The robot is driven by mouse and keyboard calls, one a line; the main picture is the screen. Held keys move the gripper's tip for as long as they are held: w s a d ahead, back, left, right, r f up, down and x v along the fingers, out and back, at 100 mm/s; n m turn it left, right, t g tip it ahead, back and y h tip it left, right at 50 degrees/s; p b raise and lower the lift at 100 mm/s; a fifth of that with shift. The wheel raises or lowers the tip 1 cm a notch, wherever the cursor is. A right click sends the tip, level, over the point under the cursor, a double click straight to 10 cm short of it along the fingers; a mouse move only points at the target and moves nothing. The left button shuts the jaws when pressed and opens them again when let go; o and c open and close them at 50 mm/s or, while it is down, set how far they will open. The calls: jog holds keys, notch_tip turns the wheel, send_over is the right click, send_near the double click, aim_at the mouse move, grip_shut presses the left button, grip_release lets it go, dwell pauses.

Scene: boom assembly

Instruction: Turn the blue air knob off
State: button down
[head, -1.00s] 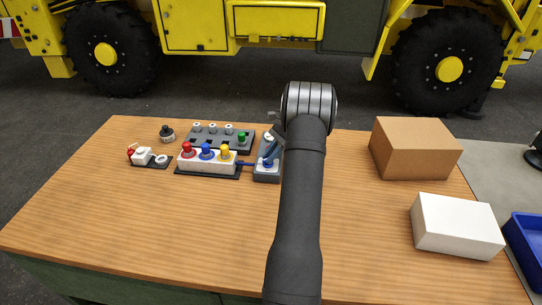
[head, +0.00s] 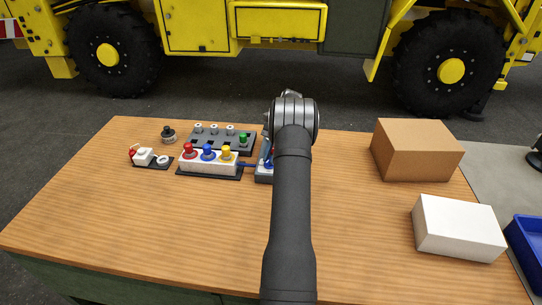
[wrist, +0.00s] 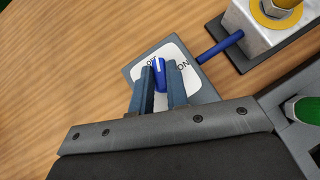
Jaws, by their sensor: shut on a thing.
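The blue air knob (wrist: 159,75) stands on a grey base with a white label plate (wrist: 201,83) in the wrist view. The plate reads OFF near the knob's tip and ON to the right. The knob's white mark points up the picture, closer to OFF than to ON. My gripper (wrist: 161,68) has one blue-grey finger on each side of the knob and is shut on it. In the head view my arm covers most of the knob's base (head: 263,175), and the fingers are largely hidden.
A white valve block (head: 208,166) with red, blue and yellow knobs stands just left, joined by a blue tube (wrist: 220,46). A grey panel with a green knob (head: 243,139) lies behind. A brown box (head: 415,150) and a white box (head: 458,228) sit right. The front table is clear.

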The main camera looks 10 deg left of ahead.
jog(key=c, duration=1.4)
grip_release()
